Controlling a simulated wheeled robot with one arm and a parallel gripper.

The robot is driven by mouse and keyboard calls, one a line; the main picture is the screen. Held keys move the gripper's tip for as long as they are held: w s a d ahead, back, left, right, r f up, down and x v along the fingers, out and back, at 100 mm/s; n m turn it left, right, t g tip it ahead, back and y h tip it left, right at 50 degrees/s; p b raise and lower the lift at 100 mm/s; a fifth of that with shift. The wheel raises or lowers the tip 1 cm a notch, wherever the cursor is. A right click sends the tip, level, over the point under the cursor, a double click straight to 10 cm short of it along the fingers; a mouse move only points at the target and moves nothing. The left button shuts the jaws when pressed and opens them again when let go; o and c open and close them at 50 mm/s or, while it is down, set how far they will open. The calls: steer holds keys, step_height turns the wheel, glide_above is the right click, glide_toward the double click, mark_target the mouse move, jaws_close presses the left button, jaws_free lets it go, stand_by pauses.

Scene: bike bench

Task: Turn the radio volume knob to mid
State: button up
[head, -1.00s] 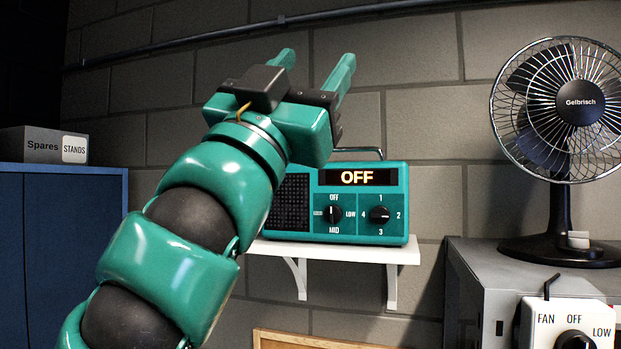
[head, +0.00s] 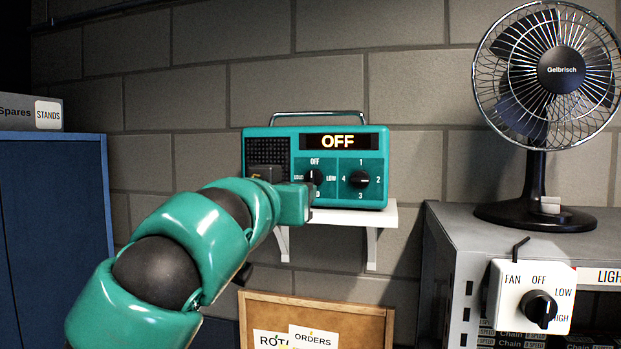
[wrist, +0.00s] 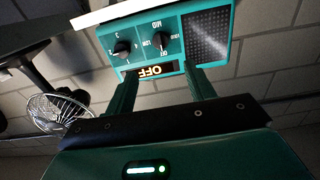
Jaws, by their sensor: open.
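The teal radio (head: 372,195) stands on a white wall shelf (head: 382,216), and its display (head: 338,141) reads OFF. Its left knob (head: 313,177), marked OFF, LOW, MID and LOUD, points up at OFF in the head view. The right knob (head: 358,180) is numbered 1 to 4. My gripper (wrist: 159,84) is open and empty in the wrist view, its fingers reaching toward the radio's display edge. The volume knob (wrist: 160,41) shows beyond the fingertips, apart from them.
A fan (head: 537,160) stands on a grey cabinet (head: 447,225) at the right, with a fan control knob (head: 538,308) on its front. A blue cabinet (head: 50,230) with a Spares box (head: 30,111) is at the left. A corkboard (head: 350,312) hangs below the shelf.

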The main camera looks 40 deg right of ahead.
mark_target(312, 180)
steer(key=p+x, duration=0.7)
steer(key=x, duration=0.6)
steer(key=shift+w+d+r, duration=0.15)
steer(key=shift+w+d, duration=0.1)
steer(key=shift+w, duration=0.05)
steer(key=shift+w+d+p, duration=0.35)
steer(key=shift+d, duration=0.05)
steer(key=shift+f, duration=0.2)
steer(key=c, duration=1)
